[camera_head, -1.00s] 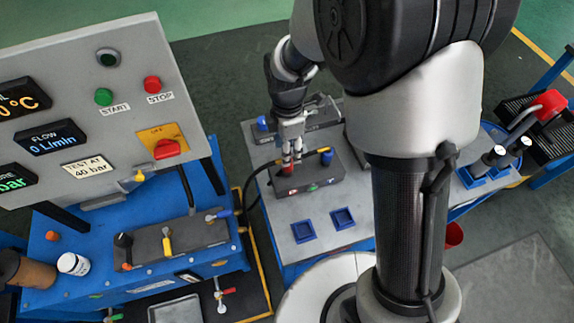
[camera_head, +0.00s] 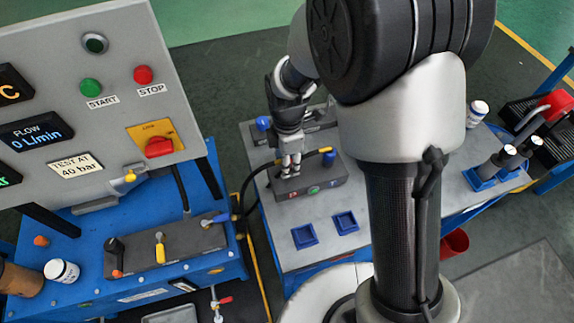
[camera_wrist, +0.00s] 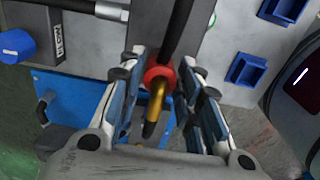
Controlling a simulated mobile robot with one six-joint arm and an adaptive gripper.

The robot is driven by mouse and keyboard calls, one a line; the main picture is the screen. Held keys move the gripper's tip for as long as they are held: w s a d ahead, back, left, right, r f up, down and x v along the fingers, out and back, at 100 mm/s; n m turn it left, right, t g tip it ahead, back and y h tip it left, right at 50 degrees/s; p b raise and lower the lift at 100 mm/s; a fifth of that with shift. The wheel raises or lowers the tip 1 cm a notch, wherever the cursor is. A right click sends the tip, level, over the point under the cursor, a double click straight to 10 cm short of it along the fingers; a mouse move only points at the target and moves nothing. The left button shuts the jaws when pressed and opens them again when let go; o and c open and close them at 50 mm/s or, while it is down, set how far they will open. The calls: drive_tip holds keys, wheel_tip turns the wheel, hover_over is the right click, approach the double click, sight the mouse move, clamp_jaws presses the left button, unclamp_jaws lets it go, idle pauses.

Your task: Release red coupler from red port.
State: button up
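The red coupler shows in the wrist view as a red ring (camera_wrist: 158,76) with a brass-coloured body and black end. My gripper (camera_wrist: 161,66) has one finger on each side of the ring. The gaps beside it are too small to tell whether the fingers press on it. In the head view my gripper (camera_head: 291,170) points down at the left part of a dark port block (camera_head: 322,191) with red, green and blue port marks. The red port's opening and the coupler's seat are hidden.
A black hose with a yellow band (camera_head: 310,153) runs behind my gripper, beside a blue coupler (camera_head: 329,158). Two blue square holders (camera_head: 304,236) sit in front. A control panel (camera_head: 90,115) stands left.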

clamp_jaws()
drive_tip(key=shift+r, duration=0.1)
idle(0.3)
drive_tip(key=shift+r+p, duration=2)
drive_tip(key=shift+r, duration=0.4)
